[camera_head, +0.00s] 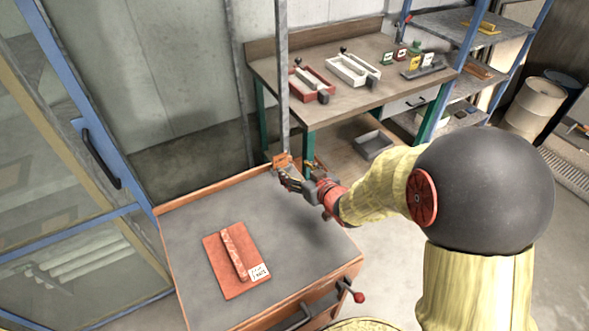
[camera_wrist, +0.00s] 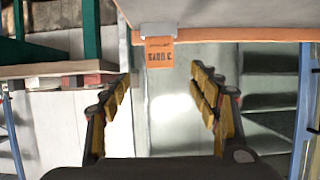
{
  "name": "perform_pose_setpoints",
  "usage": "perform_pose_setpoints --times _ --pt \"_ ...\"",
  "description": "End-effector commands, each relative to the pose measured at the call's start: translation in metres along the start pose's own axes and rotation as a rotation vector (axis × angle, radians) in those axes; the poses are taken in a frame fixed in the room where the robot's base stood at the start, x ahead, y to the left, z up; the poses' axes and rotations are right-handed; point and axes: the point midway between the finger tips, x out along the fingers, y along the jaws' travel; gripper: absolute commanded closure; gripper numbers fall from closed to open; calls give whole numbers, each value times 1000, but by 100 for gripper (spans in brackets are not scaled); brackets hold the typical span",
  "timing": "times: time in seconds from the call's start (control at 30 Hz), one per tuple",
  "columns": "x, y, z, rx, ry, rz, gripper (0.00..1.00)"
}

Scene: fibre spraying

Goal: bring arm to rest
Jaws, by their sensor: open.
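My arm (camera_head: 385,187) reaches in from the right, in a yellowish cover with a dark round joint. My gripper (camera_head: 287,176) is over the far right corner of the grey-topped cabinet in the head view. In the wrist view my gripper (camera_wrist: 162,115) shows two yellow-padded fingers spread well apart. Nothing is between the fingertips. An orange tag (camera_wrist: 160,52) with dark lettering hangs at an edge beyond the fingers. An orange tag (camera_head: 281,160) also shows close to the gripper in the head view.
A red board (camera_head: 217,262) with a bar and a white label lies on the cabinet top (camera_head: 310,238). A workbench (camera_head: 345,98) with trays and small blocks stands behind. A grey post (camera_head: 282,70) rises near the gripper. A blue-framed glass door (camera_head: 105,130) is at left.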

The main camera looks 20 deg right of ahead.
Motion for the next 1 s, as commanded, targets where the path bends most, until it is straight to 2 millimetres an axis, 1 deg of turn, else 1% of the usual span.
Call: perform_pose_setpoints --times 0.37,0.47,0.57,0.67,0.77,0.8,0.87,0.9,0.97,1.0 --pt "0 0 0 0 -1 1 39" --pt "-3 2 -6 -7 -12 16 39" --pt "-15 10 -24 -22 -47 62 39" --pt "-39 18 -46 -33 -112 130 39" --pt "-73 22 -64 -28 -191 195 39" --pt "-88 22 -70 -23 -224 216 39" --pt "-113 19 -77 -8 -274 241 39" --pt "-130 16 -80 1 -307 253 39" --pt "-157 9 -84 21 -357 265 39" --pt "-175 3 -85 34 -391 267 39"
